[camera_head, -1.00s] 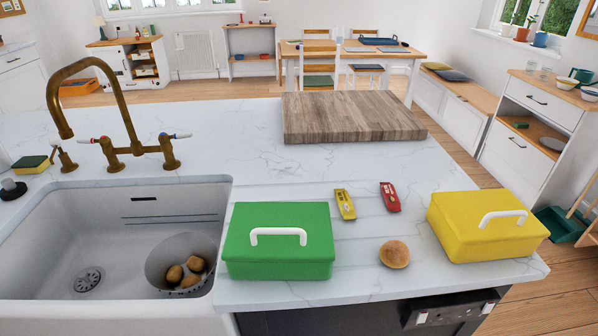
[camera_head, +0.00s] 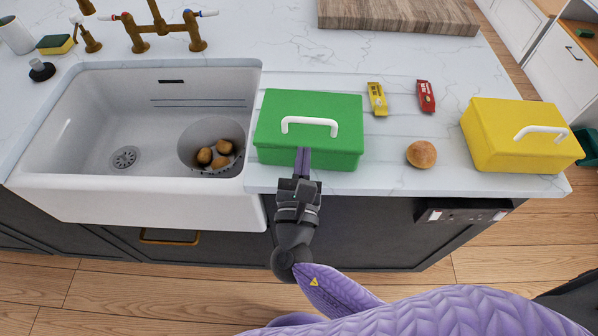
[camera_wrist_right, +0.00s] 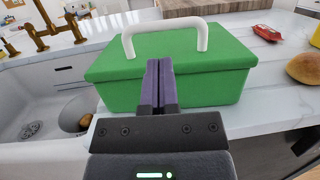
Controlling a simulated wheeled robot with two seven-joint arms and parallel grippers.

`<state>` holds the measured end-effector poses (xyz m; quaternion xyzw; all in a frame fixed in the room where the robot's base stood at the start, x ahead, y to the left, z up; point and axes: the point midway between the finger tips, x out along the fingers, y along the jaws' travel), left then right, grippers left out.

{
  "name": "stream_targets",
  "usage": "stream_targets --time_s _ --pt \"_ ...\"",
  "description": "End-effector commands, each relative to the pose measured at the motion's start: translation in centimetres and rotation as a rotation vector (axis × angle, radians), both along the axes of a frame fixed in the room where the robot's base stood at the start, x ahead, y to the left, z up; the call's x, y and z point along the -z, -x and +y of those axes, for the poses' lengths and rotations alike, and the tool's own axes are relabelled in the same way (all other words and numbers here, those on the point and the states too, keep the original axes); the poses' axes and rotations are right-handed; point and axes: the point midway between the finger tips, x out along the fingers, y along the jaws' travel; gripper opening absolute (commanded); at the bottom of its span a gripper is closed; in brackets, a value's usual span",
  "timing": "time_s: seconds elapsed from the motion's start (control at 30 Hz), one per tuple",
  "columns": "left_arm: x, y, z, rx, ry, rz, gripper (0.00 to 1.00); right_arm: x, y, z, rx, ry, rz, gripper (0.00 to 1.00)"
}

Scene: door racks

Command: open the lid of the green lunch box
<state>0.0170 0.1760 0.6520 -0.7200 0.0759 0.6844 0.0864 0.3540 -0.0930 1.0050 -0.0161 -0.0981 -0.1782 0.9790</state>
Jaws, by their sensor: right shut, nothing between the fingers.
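The green lunch box (camera_head: 310,128) stands on the white marble counter beside the sink, its lid closed and its white handle (camera_head: 309,126) on top. It fills the middle of the right wrist view (camera_wrist_right: 175,70). My right gripper (camera_head: 302,162) comes in from below, its purple fingers together and empty. The fingertips are at the front face of the box, just under the lid's front edge; I cannot tell whether they touch it. In the right wrist view the fingers (camera_wrist_right: 157,82) overlap the box front below the handle. My left gripper is not in view.
The sink (camera_head: 130,180), with a colander of potatoes (camera_head: 215,152), is left of the box. To the right are a yellow bar (camera_head: 377,98), a red bar (camera_head: 426,96), a bread roll (camera_head: 421,154) and a yellow lunch box (camera_head: 510,140). A wooden board (camera_head: 400,15) lies behind.

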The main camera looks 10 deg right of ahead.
Motion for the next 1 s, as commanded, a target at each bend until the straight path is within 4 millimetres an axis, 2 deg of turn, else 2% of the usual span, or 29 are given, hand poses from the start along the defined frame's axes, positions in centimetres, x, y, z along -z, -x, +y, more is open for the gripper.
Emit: stream_targets --time_s 0.13,0.3,0.67,1.0 --pt "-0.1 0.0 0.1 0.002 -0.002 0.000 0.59 -0.5 -2.2 -0.9 0.001 0.000 -0.001 0.00" --pt "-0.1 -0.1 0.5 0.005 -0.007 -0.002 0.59 -0.7 -3.4 -1.3 0.001 -0.002 0.001 0.00" --pt "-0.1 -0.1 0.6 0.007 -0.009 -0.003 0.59 -0.7 -3.6 -1.4 0.000 -0.002 0.003 0.00" --pt "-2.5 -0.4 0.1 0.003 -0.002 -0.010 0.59 -1.9 -3.7 -1.4 0.000 -0.023 0.058 0.00"
